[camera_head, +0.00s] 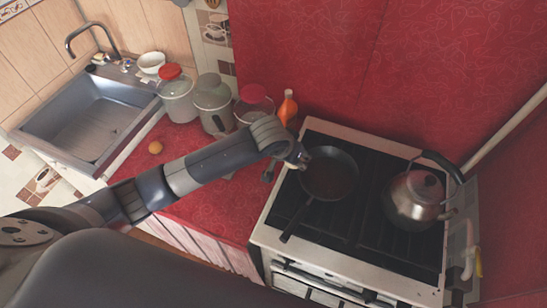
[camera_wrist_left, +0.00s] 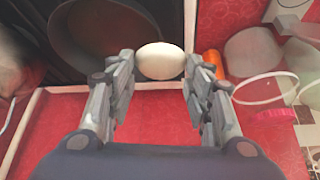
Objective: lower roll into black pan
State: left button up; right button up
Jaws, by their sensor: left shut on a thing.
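The black pan (camera_head: 332,178) sits on the left side of the stove, its handle pointing to the lower left; it looks empty. My left gripper (camera_head: 301,160) is at the pan's left rim, above the stove's edge. In the left wrist view, my left gripper (camera_wrist_left: 160,70) is shut on a smooth, pale oval thing, the roll (camera_wrist_left: 160,58). The roll is beside the pan (camera_wrist_left: 75,35) in that view, overlapping its rim side. In the head view the roll is mostly hidden by the gripper. My right gripper is not in view.
A steel kettle (camera_head: 412,204) stands on the stove (camera_head: 358,225) right of the pan. An orange bottle (camera_head: 287,107) and several lidded pots (camera_head: 212,100) stand behind my arm. A small tan round thing (camera_head: 155,147) lies on the red counter (camera_head: 205,205) near the sink (camera_head: 95,118).

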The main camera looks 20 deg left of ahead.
pick_arm(q)
jog(key=w+d+r, duration=0.1)
jog(key=w+d, duration=0.2)
jog(key=d, duration=0.7)
jog(key=shift+w+r, duration=0.2)
jog(key=shift+r, duration=0.15)
jog(key=shift+w+d, duration=0.1)
jog(key=shift+w, duration=0.3)
jog(key=shift+f+b, duration=1.5)
jog(key=shift+f, duration=2.1)
jog(key=shift+f+b, duration=1.35)
jog(key=shift+f, duration=1.15)
